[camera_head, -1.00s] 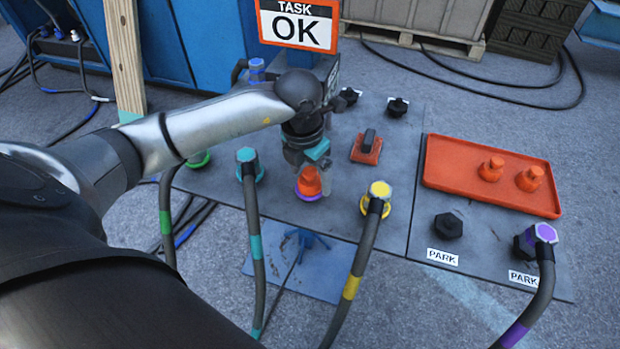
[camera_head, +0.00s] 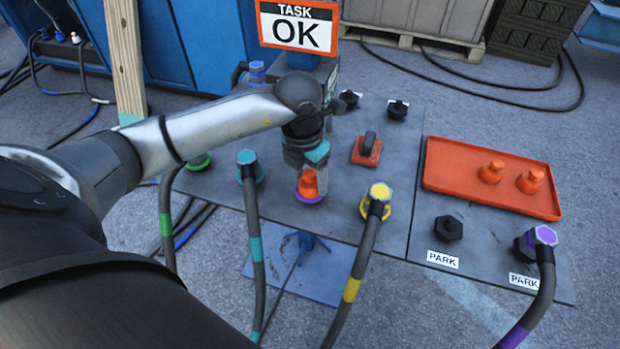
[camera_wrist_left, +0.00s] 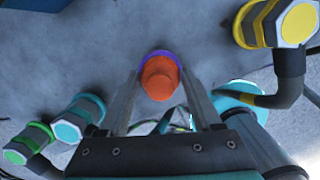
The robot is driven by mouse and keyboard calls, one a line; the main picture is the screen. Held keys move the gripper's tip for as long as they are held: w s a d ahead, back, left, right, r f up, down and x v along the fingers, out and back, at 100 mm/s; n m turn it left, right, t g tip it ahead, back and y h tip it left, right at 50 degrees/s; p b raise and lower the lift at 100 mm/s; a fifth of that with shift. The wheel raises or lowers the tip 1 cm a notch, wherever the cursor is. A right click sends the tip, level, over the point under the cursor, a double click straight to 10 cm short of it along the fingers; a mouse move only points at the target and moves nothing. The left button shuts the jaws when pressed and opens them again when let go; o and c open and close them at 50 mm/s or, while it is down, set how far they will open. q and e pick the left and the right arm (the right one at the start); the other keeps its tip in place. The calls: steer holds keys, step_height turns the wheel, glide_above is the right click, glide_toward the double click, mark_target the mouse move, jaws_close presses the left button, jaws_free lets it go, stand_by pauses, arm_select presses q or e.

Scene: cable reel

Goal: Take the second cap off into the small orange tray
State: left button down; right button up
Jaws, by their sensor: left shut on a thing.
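An orange cap (camera_head: 308,184) sits upright on a purple-ringed socket (camera_head: 309,200) in the panel. It also shows in the left wrist view (camera_wrist_left: 159,78), between the two fingers. My left gripper (camera_head: 310,178) points down over the cap and is shut on it, partly hiding it. The cap still appears seated at the purple ring. The orange tray (camera_head: 465,195) lies on the right side of the panel, with two more orange caps (camera_head: 491,172) (camera_head: 530,180) at its right half. My right gripper is not in view.
Cable plugs with green (camera_head: 199,161), teal (camera_head: 247,160) and yellow (camera_head: 380,191) marks stand on either side of the cap. An orange block with a dark handle (camera_head: 367,149) stands between cap and tray. A purple-marked plug (camera_head: 545,236) stands at a PARK spot. The tray's left half is free.

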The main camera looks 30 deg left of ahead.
mark_target(310, 172)
arm_select(q)
steer(key=shift+r, duration=0.1)
steer(key=shift+r, duration=0.4)
step_height(310, 172, up, 8)
steer(key=p, duration=0.3)
steer(key=shift+r+p, duration=0.2)
steer(key=shift+p, duration=0.15)
step_height(310, 172, up, 11)
steer(key=p, duration=0.3)
steer(key=shift+f, duration=0.2)
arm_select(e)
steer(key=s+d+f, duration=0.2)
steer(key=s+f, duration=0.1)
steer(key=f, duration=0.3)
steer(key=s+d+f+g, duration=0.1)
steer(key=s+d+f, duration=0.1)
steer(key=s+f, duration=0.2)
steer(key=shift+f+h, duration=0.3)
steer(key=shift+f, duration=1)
